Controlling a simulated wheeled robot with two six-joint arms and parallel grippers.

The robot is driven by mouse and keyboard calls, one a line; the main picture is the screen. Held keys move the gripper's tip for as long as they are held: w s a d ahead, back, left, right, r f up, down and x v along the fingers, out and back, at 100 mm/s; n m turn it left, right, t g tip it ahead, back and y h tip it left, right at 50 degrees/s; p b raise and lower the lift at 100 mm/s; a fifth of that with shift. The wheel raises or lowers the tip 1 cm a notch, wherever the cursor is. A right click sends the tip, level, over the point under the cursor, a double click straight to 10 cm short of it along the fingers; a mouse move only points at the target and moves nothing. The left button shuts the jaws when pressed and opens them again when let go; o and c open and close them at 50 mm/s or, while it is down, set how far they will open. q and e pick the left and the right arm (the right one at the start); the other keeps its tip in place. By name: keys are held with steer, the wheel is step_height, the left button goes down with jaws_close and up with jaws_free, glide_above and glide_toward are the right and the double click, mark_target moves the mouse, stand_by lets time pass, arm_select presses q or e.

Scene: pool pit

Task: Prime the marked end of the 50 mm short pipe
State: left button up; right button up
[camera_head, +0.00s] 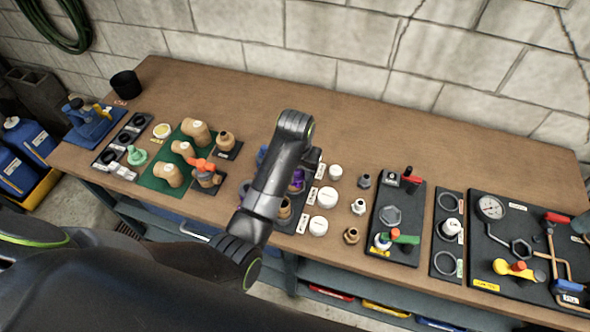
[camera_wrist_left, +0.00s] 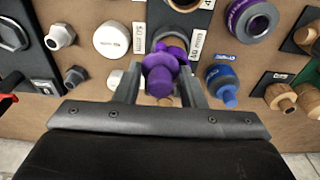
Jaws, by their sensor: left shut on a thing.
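My left gripper (camera_wrist_left: 160,88) is shut on a purple capped piece (camera_wrist_left: 160,66), which looks like a primer lid. An open purple ring-shaped container (camera_wrist_left: 250,17) stands near the gripper. Tan pipe pieces (camera_head: 196,132) lie on a green mat (camera_head: 152,181) at left; I cannot tell which is the 50 mm short pipe. My right gripper is not in view.
A blue container (camera_wrist_left: 221,84) stands close beside the gripper. White caps (camera_head: 327,197) and small fittings are to its right. Black boards with valves (camera_head: 404,240) and a gauge (camera_head: 490,207) fill the right side. The bench's back strip (camera_head: 400,145) is clear before the wall.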

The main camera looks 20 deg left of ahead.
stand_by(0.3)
arm_select(q)
steer(key=shift+s+d, duration=0.25)
steer(key=shift+s, duration=0.3)
steer(key=shift+r, duration=3.5)
